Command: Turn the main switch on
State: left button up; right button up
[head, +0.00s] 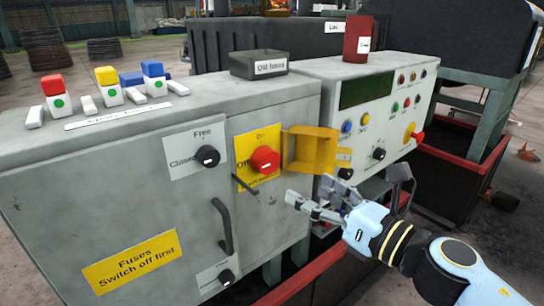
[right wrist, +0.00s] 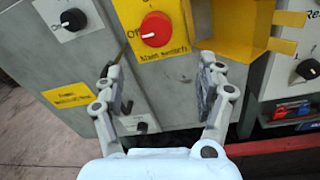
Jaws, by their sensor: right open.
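The main switch is a red rotary knob (head: 265,160) on a yellow plate (head: 247,183) on the front of the grey cabinet. Its white mark points toward the "Off" label at the left in the right wrist view, where the knob (right wrist: 156,29) is above and between my fingers. A yellow hinged cover (head: 310,150) stands swung open to the right of the knob. My right gripper (head: 312,198) is open and empty, below and to the right of the knob, apart from it. It also shows in the right wrist view (right wrist: 165,90). My left gripper is not in view.
A black selector knob (head: 208,156) and a dark door handle (head: 223,226) are left of the switch. A control panel (head: 345,125) with buttons stands to the right.

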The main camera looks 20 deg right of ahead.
aim_at(271, 166)
jog(key=shift+n, duration=0.3)
jog(key=x, duration=0.6)
jog(key=p+x, duration=0.1)
jog(key=x, duration=0.2)
jog(key=shift+w+a+r, duration=0.2)
jog(key=shift+a+r, duration=0.05)
jog(key=shift+r, duration=0.15)
jog(key=shift+w+a, duration=0.25)
jog(key=shift+w, duration=0.35)
jog(key=c, duration=1.2)
jog(key=shift+o, duration=0.2)
